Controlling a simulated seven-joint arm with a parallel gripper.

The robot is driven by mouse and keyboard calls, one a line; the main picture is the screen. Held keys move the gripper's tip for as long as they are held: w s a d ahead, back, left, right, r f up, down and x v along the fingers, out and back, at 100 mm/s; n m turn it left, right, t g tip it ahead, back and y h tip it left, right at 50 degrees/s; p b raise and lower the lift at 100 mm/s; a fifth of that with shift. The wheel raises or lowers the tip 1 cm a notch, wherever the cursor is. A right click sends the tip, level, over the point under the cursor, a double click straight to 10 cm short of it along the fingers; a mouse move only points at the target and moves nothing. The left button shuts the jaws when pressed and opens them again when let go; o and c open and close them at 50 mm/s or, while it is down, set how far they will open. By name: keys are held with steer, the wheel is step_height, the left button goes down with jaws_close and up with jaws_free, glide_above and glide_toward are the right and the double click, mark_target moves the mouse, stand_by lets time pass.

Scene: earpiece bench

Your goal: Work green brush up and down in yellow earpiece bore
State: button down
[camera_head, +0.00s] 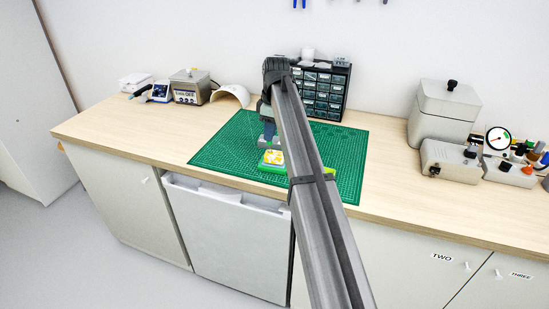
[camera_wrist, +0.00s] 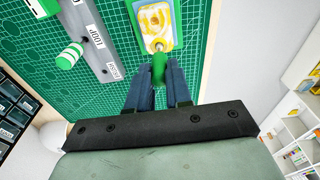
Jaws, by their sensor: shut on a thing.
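My gripper (camera_wrist: 159,90) is shut on the green brush (camera_wrist: 159,66) in the wrist view. The brush's far end meets the yellow earpiece (camera_wrist: 157,22) near its lower end, at or just over the bore (camera_wrist: 158,45). I cannot tell how deep the brush is. The earpiece is yellow with pale patches and lies in a tray-like holder with a light blue and green border. In the head view the yellow earpiece (camera_head: 273,157) shows on the green mat, partly hidden by my arm.
A grey bar labelled LOOP (camera_wrist: 97,40) lies left of the earpiece in the wrist view, with a green-capped piece (camera_wrist: 69,56) beside it. The green cutting mat (camera_head: 222,153) covers mid-bench. A drawer cabinet (camera_head: 338,93) stands behind; a grey box and gauge device stand right.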

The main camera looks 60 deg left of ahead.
steer(key=shift+r, duration=0.15)
steer(key=shift+f, duration=0.65)
stand_by(0.4)
steer(key=shift+r, duration=0.75)
stand_by(2.5)
steer(key=shift+r, duration=3.4)
